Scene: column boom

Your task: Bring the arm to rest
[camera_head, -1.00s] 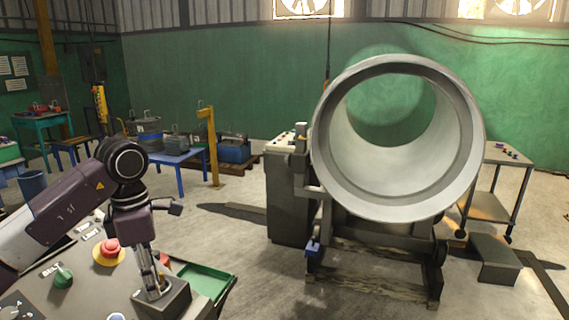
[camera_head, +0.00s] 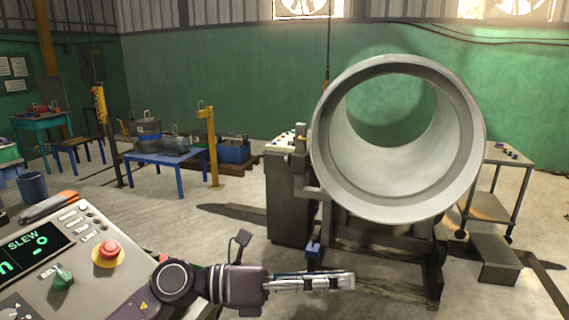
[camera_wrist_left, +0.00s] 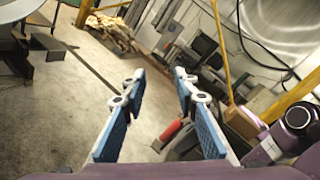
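My left arm comes in low over the console and its left gripper (camera_head: 350,281) points right, level, in front of the large pipe's stand. In the left wrist view the two blue-padded fingers (camera_wrist_left: 160,80) are apart, with nothing held between them. The console (camera_head: 110,290) at the lower left has a SLEW display (camera_head: 35,247), a red mushroom button (camera_head: 109,252) on a yellow ring and a green knob (camera_head: 63,278). My left arm hides the console's right part. My right gripper is not in view.
A large grey pipe (camera_head: 325,150) sits on a stand beyond the gripper. A grey trolley (camera_head: 505,157) stands right, a blue table (camera_head: 165,157) left. The left wrist view shows open floor (camera_wrist_left: 75,100) and a red extinguisher (camera_wrist_left: 170,132).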

